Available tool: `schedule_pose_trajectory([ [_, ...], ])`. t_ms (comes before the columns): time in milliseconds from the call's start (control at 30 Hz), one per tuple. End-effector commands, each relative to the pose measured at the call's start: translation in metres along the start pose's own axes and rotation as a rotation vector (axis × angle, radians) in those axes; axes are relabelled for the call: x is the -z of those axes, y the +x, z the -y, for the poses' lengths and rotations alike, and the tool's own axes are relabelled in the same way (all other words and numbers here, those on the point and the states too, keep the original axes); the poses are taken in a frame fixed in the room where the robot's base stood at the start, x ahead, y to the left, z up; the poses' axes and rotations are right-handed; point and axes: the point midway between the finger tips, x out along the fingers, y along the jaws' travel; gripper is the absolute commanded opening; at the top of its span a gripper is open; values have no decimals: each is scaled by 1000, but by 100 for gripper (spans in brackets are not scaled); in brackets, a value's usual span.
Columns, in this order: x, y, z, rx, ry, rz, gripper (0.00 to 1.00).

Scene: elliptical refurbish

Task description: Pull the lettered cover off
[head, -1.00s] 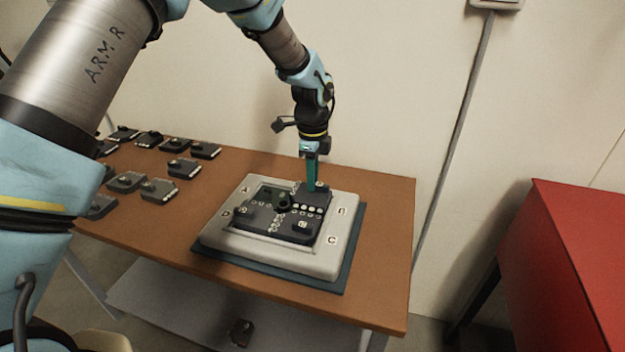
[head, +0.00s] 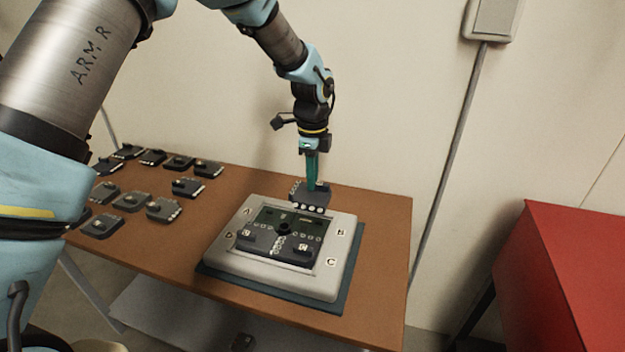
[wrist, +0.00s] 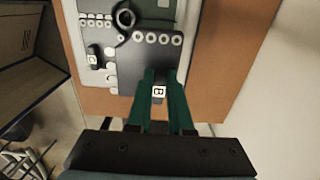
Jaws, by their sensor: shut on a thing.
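My gripper (head: 311,186) is shut on a dark cover (head: 305,199) with a row of white round studs along its edge. The held cover is raised above the far right corner of the pale lettered housing (head: 340,262). In the wrist view the cover (wrist: 140,64) is between the green fingers (wrist: 165,82), with a white "B" label at its grip. Two other dark covers (head: 262,240) (head: 300,250) stay in the housing's recess. A dark green board (head: 305,221) and a black round hub (head: 284,228) show there. The housing's rim bears letters, with B and C clear on the right side.
The housing stands on a dark teal mat (head: 346,292) on a brown table (head: 385,230). Several small dark modules (head: 132,202) lie at the table's left. A red cabinet (head: 565,260) stands to the right. The table's right end is clear.

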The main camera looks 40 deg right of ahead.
Motion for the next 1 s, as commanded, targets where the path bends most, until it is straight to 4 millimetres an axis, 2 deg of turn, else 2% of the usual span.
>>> schedule_pose_trajectory([
  [300, 0, -27, 0, 2, 0, 0, 0],
  [1000, 0, -76, 0, 1, 0, 1, 0],
])
